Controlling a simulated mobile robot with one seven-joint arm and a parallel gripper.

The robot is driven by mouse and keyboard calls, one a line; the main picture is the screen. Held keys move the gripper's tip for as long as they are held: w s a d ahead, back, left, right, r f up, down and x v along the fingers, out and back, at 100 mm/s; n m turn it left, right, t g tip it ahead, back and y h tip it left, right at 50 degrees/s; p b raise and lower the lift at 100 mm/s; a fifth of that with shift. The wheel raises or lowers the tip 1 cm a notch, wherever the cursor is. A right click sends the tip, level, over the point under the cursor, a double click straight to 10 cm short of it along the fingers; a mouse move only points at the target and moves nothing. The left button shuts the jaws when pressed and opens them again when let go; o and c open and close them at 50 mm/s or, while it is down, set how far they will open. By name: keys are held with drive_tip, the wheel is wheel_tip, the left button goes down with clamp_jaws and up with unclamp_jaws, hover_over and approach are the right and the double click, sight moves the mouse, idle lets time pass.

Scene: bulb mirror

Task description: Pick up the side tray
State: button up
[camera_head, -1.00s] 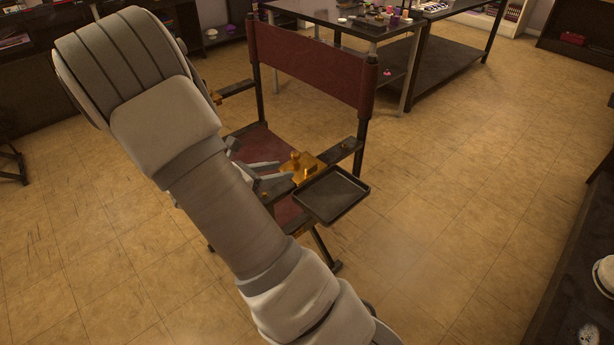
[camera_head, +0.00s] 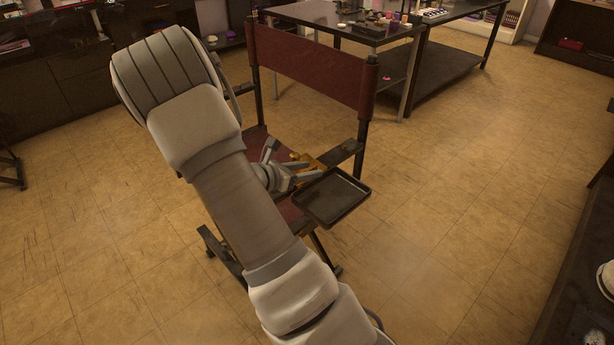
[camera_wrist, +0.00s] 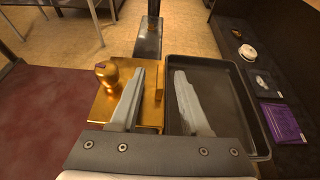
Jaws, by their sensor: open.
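The side tray (camera_head: 334,198) is a dark, shallow rectangular tray at the right side of a director's chair. In the wrist view the tray (camera_wrist: 232,92) lies to the right, level, beside a gold bracket (camera_wrist: 112,97) with a knob. My gripper (camera_head: 300,172) is over the chair's arm at the tray's left edge. In the wrist view my gripper (camera_wrist: 160,75) is open, with the left finger over the gold bracket and the right finger over the tray's inside. The tray's left wall lies between the fingers. I cannot tell whether either finger touches it.
The chair has a dark red back (camera_head: 310,65) and a red seat (camera_wrist: 45,120). Its dark arm (camera_wrist: 148,40) runs ahead of my gripper. A dark table (camera_head: 335,18) with small items stands behind. Open floor (camera_head: 450,220) lies right of the tray.

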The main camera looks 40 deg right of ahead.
clamp_jaws()
drive_tip(key=shift+r, duration=0.1)
idle(1.2)
